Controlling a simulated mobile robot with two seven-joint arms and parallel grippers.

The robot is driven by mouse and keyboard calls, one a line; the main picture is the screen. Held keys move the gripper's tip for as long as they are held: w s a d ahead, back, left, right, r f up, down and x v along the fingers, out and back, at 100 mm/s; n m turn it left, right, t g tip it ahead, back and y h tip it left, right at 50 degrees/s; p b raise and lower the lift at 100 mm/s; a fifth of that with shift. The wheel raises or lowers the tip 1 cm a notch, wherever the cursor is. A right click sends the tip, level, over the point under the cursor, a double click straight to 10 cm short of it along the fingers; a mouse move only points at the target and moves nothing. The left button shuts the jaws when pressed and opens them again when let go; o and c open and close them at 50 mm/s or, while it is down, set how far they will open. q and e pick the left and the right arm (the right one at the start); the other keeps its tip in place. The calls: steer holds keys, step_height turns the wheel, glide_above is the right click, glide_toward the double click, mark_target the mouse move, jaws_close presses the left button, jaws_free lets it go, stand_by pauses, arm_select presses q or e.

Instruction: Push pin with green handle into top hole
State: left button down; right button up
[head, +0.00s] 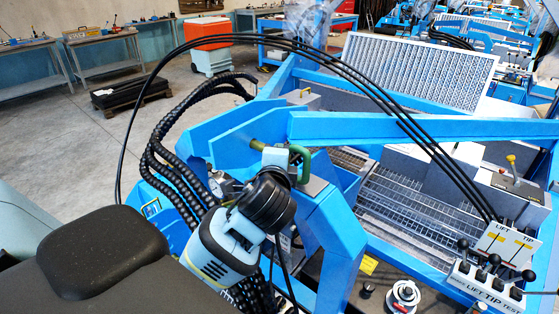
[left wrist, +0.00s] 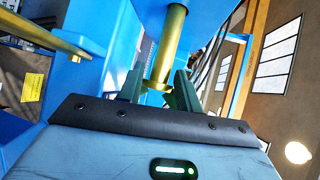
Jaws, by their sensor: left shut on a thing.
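The pin's green handle (head: 301,165) shows as a bent loop beside my left gripper (head: 279,158) in the head view. The gripper is at the blue frame and shut on the pin. A short brass part of the pin (head: 258,146) shows between gripper and frame. In the left wrist view the brass shaft (left wrist: 172,45) runs up from between the fingers of my left gripper (left wrist: 157,90) to the blue frame (left wrist: 120,40). I cannot tell how deep the tip is in a hole. The holes are hidden. My right gripper is not in view.
Another brass rod (left wrist: 45,35) sticks out at the left in the left wrist view. Black hoses (head: 170,150) run beside my left arm. A blue beam (head: 400,127) and a lever panel (head: 490,280) lie to the right.

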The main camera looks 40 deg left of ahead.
mark_target(257, 148)
arm_select(q)
steer(key=shift+w+a+r, duration=0.1)
steer(key=shift+a, duration=1.15)
steer(key=shift+a+r, duration=0.1)
steer(key=shift+a, duration=1.1)
steer(key=shift+w+f, duration=0.1)
steer(key=shift+f, duration=0.2)
stand_by(1.7)
steer(key=shift+a, duration=0.2)
steer(key=shift+w+a, duration=0.15)
steer(key=shift+a, duration=0.55)
steer(key=shift+a, duration=0.25)
